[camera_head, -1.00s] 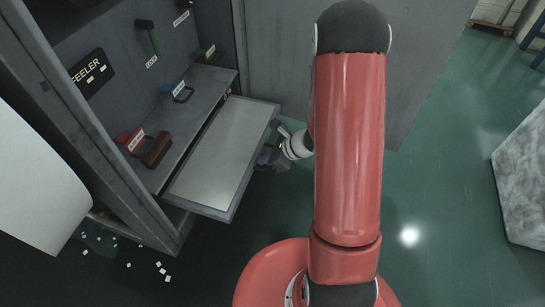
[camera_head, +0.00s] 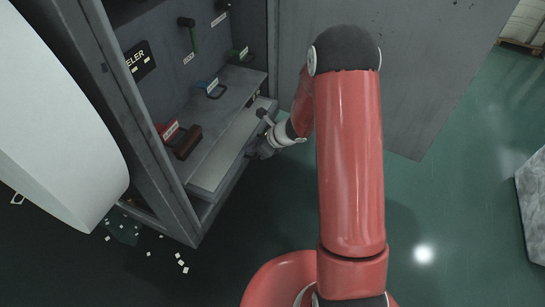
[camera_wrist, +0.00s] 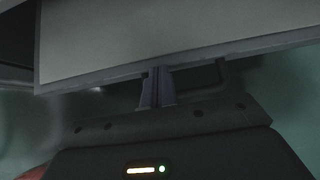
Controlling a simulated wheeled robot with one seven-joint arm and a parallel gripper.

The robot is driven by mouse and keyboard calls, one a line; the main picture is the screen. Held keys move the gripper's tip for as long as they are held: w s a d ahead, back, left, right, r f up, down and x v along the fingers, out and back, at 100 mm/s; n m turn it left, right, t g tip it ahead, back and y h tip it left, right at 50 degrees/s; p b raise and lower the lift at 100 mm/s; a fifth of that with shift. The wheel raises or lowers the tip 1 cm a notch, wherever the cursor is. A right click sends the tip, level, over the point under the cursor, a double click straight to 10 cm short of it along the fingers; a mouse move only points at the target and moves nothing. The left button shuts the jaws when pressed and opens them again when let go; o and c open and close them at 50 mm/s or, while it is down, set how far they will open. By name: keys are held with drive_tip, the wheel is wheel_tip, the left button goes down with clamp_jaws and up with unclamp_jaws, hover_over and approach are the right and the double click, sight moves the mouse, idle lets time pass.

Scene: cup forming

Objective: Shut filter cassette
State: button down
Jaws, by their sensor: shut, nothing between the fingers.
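The filter cassette (camera_head: 221,158) is a flat grey drawer-like tray in the cabinet, below a ledge. It sticks out a short way past the cabinet's front. In the wrist view its pale flat top and front edge (camera_wrist: 150,72) fill the upper part, with a dark handle (camera_wrist: 222,76) on the front. My gripper (camera_head: 257,150) is at the cassette's front. In the wrist view my gripper's fingers (camera_wrist: 157,86) are shut and empty, up against the front edge beside the handle or very close to it. Whether they touch it is hard to tell.
The cabinet (camera_head: 150,120) has a red-brown handle (camera_head: 186,142), a blue handle (camera_head: 211,90) and green levers (camera_head: 188,35). An open grey door (camera_head: 405,70) stands behind my arm. A large white rounded body (camera_head: 55,120) is at left. Small white chips (camera_head: 182,265) lie on the floor.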

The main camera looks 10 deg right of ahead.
sight(226, 140)
drive_tip(key=w+a, duration=0.1)
drive_tip(key=a, duration=0.1)
drive_tip(key=w+a, duration=0.4)
drive_tip(key=a, duration=0.1)
drive_tip(key=shift+w, duration=0.1)
